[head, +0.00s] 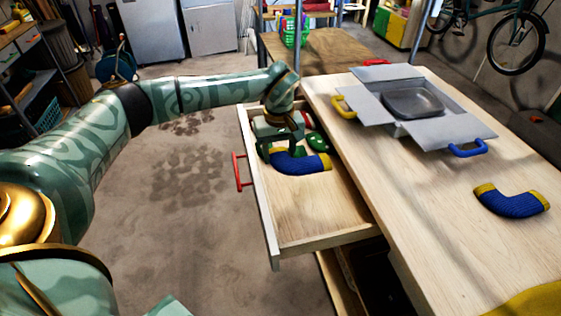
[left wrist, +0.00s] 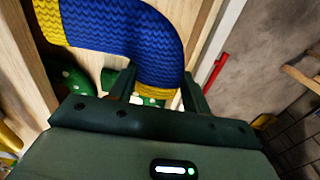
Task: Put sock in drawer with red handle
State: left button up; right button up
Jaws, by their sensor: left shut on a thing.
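A blue sock with yellow ends (head: 303,163) is inside the open drawer (head: 310,222), near its far left end; it shows large in the left wrist view (left wrist: 125,28). My left gripper (head: 278,147) reaches down into the drawer and is shut on this sock's end, between its fingers (left wrist: 158,88). The red handle (head: 238,172) is on the drawer's left front face; it also shows in the left wrist view (left wrist: 215,74). A second blue and yellow sock (head: 513,201) lies on the tabletop. My right gripper is out of view.
Green items with pale dots (head: 317,143) lie in the drawer beside my left gripper. An open-flapped box (head: 462,133) with yellow and blue handles holds a grey basin on the table (head: 400,190). Something yellow (head: 535,300) is at the table's near corner. The drawer's near part is empty.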

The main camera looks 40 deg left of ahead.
pick_arm(q)
notch_tip(320, 180, down, 3)
jog(key=shift+r+b, duration=0.2)
jog(key=shift+b, duration=0.1)
jog(key=shift+r, duration=0.15)
jog(key=shift+f, duration=0.6)
jog(key=o, duration=1.1)
jog(key=shift+c, duration=0.2)
notch_tip(320, 180, up, 13)
jog(key=p, duration=0.4)
jog(key=shift+r+p, duration=0.15)
jog(key=shift+p, duration=0.2)
